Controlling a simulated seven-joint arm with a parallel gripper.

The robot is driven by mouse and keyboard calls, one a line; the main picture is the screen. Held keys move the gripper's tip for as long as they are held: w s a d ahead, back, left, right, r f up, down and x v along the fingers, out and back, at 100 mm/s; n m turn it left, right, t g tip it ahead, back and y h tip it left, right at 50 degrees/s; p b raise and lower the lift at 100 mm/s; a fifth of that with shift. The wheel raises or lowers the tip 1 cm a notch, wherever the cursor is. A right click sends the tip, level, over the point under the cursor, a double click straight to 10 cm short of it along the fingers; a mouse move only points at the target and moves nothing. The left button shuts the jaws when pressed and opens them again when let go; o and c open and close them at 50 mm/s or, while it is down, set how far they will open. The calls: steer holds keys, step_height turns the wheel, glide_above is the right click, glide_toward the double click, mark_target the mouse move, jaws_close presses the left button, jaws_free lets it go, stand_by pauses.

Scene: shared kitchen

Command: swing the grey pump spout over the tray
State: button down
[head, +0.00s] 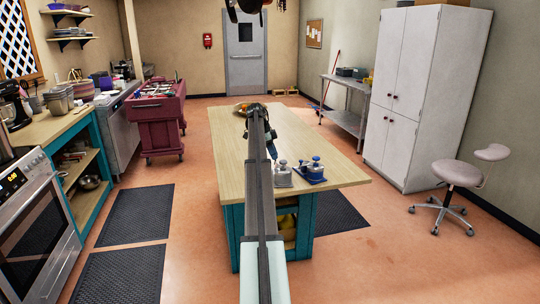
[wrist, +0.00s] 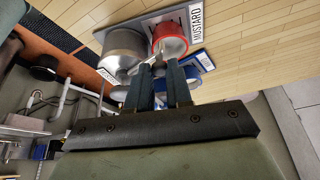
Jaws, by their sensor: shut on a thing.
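In the wrist view a silver-grey pump jar (wrist: 121,50) stands on the left, beside a red one (wrist: 171,35). Part of a blue one shows behind the fingers. My gripper's two dark fingers (wrist: 160,88) are close together on a thin grey spout (wrist: 156,57) between the jars; the fingers hide part of it. In the head view my gripper (head: 272,153) reaches down at the island's near end, beside the small pump jars (head: 283,173). A blue tray (head: 313,180) lies under the right-hand jars. Which jar the spout joins is partly hidden.
The wooden island top (head: 325,147) is mostly clear. A bowl of fruit (head: 243,107) sits at its far end. A label reading MUSTARD (wrist: 200,31) lies beside the red jar. A stool (head: 455,174) stands on the right, clear of the island.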

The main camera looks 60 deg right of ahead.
steer(key=shift+s+d+m+y, duration=0.25)
steer(key=shift+d+m, duration=0.15)
steer(key=shift+m, duration=0.2)
steer(key=shift+s+d+m+y, duration=0.1)
steer(key=shift+d+m+y, duration=0.15)
steer(key=shift+d+m, duration=0.25)
steer(key=shift+s+d+m+g+y, duration=0.35)
steer(key=shift+s+m, duration=0.2)
steer(key=shift+m, duration=0.65)
steer(key=c, duration=1)
jaws_free()
steer(key=shift+r, duration=0.1)
steer(key=v, duration=0.7)
steer(key=shift+r, duration=0.2)
